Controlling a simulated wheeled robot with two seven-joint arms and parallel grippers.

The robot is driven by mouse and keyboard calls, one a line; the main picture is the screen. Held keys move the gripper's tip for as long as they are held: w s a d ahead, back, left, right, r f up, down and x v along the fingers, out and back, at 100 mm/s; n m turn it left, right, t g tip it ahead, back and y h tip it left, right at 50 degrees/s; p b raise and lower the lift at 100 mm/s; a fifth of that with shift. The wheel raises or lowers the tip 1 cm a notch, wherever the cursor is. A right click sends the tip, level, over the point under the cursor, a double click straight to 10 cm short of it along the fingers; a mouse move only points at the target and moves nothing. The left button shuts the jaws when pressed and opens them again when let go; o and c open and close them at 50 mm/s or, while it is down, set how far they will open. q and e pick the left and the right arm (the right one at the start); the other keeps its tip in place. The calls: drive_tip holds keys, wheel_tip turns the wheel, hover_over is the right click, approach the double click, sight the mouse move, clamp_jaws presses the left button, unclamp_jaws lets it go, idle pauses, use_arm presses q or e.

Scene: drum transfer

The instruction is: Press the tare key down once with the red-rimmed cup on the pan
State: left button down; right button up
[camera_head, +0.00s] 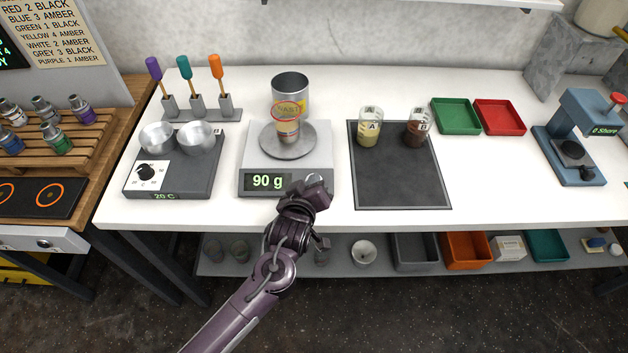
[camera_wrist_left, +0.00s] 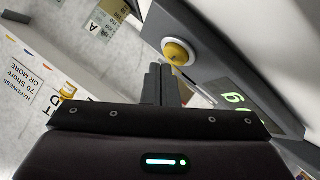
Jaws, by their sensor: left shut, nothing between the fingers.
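The red-rimmed cup (camera_head: 288,130) stands upright on the round pan (camera_head: 305,151) of the grey scale (camera_head: 257,158). The display (camera_head: 267,181) reads 90 g. My left gripper (camera_head: 318,190) is at the scale's front right corner and covers much of the area right of the display. In the left wrist view my shut, empty fingers (camera_wrist_left: 160,72) point at a round yellow key (camera_wrist_left: 177,52) in a pale ring on the scale's front. The fingertips appear just beside or below the key; I cannot tell whether they touch it. My right gripper is out of view.
A metal waste can (camera_head: 291,88) stands behind the pan. A hotplate with two metal cups (camera_head: 173,178) is left of the scale. A dark mat (camera_head: 400,187) with two labelled beakers is to the right. A shelf with bins (camera_head: 415,251) lies below the table edge.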

use_arm(q)
drive_tip(key=shift+w+f+b, duration=0.25)
drive_tip(key=shift+f+b, duration=0.1)
drive_tip(key=shift+f, duration=0.3)
idle(0.6)
drive_tip(key=shift+r, duration=0.1)
drive_tip(key=shift+s+r+p, duration=0.35)
drive_tip(key=shift+r+p, duration=0.35)
drive_tip(key=shift+p, duration=0.25)
drive_tip(key=shift+r, duration=0.1)
drive_tip(key=r+p, duration=0.1)
drive_tip(key=s+r+p, duration=0.1)
drive_tip(key=r+p, duration=0.1)
drive_tip(key=s+r+p, duration=0.1)
drive_tip(key=p, duration=0.1)
drive_tip(key=shift+r, duration=0.15)
idle(0.4)
